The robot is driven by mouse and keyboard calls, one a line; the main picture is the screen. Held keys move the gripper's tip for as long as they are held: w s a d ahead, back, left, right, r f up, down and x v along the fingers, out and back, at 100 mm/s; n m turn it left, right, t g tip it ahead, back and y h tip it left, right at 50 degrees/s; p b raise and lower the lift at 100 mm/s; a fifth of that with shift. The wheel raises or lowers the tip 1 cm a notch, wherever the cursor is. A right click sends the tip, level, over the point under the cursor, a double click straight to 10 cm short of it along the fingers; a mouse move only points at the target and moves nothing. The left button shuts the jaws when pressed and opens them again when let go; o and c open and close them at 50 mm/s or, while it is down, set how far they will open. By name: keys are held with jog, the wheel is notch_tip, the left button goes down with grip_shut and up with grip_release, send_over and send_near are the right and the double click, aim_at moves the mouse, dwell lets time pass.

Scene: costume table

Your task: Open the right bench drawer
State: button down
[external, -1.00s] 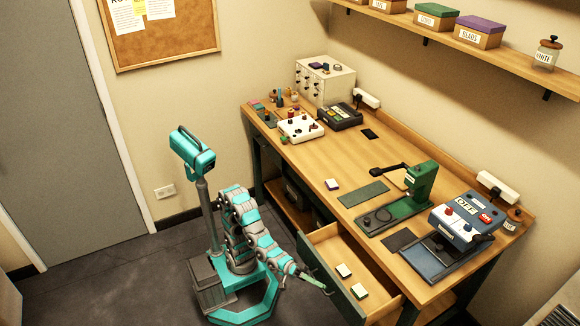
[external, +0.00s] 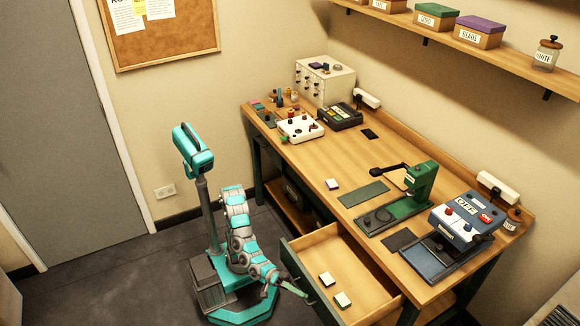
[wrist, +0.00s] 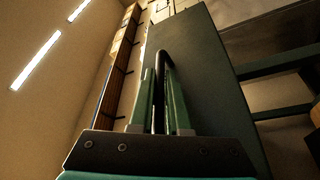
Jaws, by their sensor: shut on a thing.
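The right bench drawer (external: 333,262) is pulled well out from under the bench. Its inside is pale wood and its front panel is dark green. My gripper (external: 302,293) is low at the outer face of the drawer front. In the wrist view my gripper (wrist: 160,100) is shut on the dark bar handle (wrist: 158,80), with a finger on each side. The green drawer front (wrist: 205,75) fills the middle of that view.
The wooden bench top (external: 330,160) holds a green press (external: 422,185), a blue machine with an OFF label (external: 462,222) and a white drawer cabinet (external: 325,80). Open dark floor (external: 110,250) lies left of my base.

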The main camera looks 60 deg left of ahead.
jog(key=c, duration=1.2)
grip_release()
jog(key=shift+o, duration=0.2)
